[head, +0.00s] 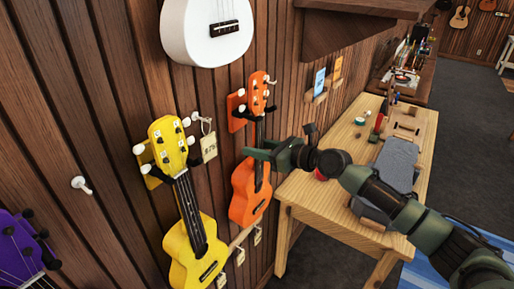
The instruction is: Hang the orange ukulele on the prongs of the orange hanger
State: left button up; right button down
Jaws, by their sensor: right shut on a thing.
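The orange ukulele (249,200) is upright against the slatted wood wall, headstock up, body down. I cannot tell whether the neck rests between the prongs. My right gripper (261,152) comes in from the right and is shut on the orange ukulele around the lower neck, just above the body. The gripper hides part of the neck. My left gripper is not in view.
A yellow ukulele (193,250) with a price tag hangs close at the left. A white ukulele (207,30) is above, and a purple one (22,250) is at lower left. A wooden workbench (315,205) with a grey mat stands at right, below my arm. A wooden shelf (350,28) juts out above.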

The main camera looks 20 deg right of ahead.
jog(key=shift+s+d+r+p, duration=0.1)
jog(key=shift+s+d+p, duration=0.25)
jog(key=shift+s+d, duration=0.2)
dwell(0.4)
jog(key=c, duration=0.9)
grip_release()
jog(key=shift+o, duration=0.2)
jog(key=shift+a, duration=0.1)
jog(key=shift+s, duration=0.1)
jog(key=shift+f+v, duration=0.2)
jog(key=shift+v, duration=0.8)
